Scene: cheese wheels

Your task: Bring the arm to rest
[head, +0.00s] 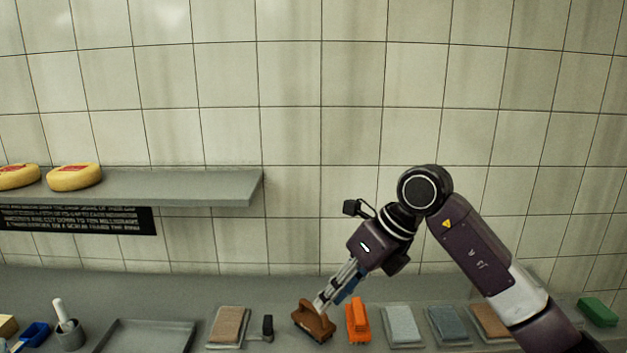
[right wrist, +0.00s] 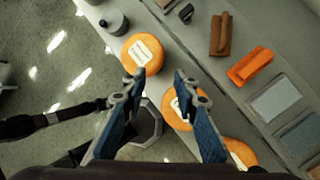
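My right arm (head: 475,250) comes in from the lower right of the head view and bends at a dark round joint. My right gripper (head: 331,299) points down and to the left, in front of the brown brush (head: 313,323) in that view. In the right wrist view the gripper (right wrist: 160,78) is open, with a wide empty gap between its blue-backed fingers. There the brown brush (right wrist: 221,34) lies well away from the fingertips, so they are apart. My left gripper is not seen in the head view.
Orange cheese wheels (right wrist: 142,53) lie below the right gripper in the wrist view. An orange brush (head: 358,320) and several pads (head: 402,326) line the grey counter (head: 290,285). A shelf (head: 190,187) at left bears two cheese wheels (head: 74,177). A tiled wall stands behind.

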